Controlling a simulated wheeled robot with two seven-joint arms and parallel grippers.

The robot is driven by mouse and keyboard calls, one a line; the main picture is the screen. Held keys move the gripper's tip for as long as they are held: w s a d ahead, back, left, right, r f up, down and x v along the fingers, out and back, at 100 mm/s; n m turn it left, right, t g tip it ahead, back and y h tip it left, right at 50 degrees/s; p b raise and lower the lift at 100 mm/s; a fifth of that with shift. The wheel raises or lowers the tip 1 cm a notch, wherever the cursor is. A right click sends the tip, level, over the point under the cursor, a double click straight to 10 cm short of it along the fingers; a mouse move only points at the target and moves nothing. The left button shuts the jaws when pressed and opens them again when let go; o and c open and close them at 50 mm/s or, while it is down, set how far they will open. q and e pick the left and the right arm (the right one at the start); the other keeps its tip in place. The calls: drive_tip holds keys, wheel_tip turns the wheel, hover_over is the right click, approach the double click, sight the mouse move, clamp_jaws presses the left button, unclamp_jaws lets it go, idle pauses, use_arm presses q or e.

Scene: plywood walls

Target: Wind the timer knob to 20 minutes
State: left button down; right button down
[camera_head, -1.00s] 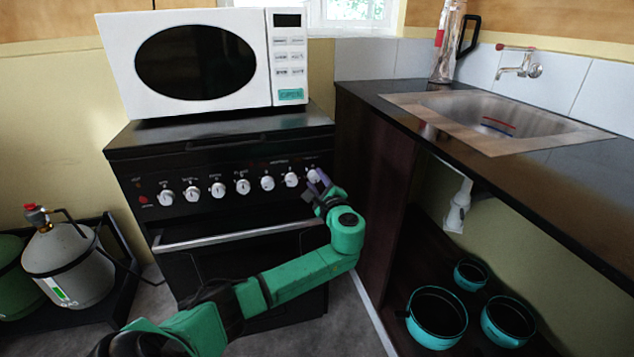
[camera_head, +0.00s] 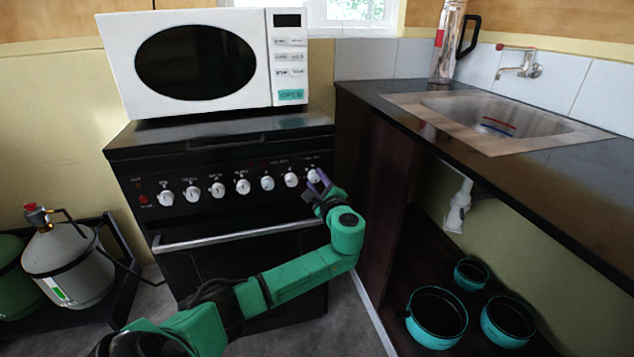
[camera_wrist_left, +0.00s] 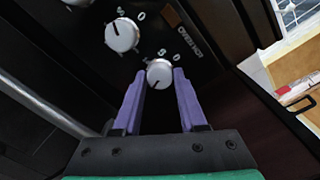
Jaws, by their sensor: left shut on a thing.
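The stove's front panel (camera_head: 228,182) carries a row of white knobs. My left gripper (camera_head: 317,184) is at the knob at the panel's right end. In the left wrist view this rightmost knob (camera_wrist_left: 159,74) sits between the tips of the two purple fingers of my left gripper (camera_wrist_left: 160,82), which are shut on it. A dark pointer line shows on its face. The neighbouring knob (camera_wrist_left: 122,35) is free of the gripper. The labels are too small or turned to read surely, so I cannot tell which one is the timer. My right gripper is not in view.
A white microwave (camera_head: 200,60) stands on the stove. The oven handle (camera_head: 235,235) juts out below the knobs. A dark counter (camera_head: 480,150) with a sink is to the right, teal pots (camera_head: 436,318) below it. A gas bottle (camera_head: 70,265) stands at left.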

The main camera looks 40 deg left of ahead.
use_arm(q)
drive_tip(key=shift+f, duration=0.25)
drive_tip(key=c, duration=0.7)
unclamp_jaws()
drive_tip(key=shift+o, duration=1.2)
drive_tip(key=shift+r, duration=0.15)
drive_tip(key=shift+s+d, duration=0.15)
drive_tip(key=shift+d, duration=0.1)
drive_tip(key=p+v, duration=0.1)
drive_tip(key=v, duration=1.3)
drive_tip(key=shift+p, duration=0.3)
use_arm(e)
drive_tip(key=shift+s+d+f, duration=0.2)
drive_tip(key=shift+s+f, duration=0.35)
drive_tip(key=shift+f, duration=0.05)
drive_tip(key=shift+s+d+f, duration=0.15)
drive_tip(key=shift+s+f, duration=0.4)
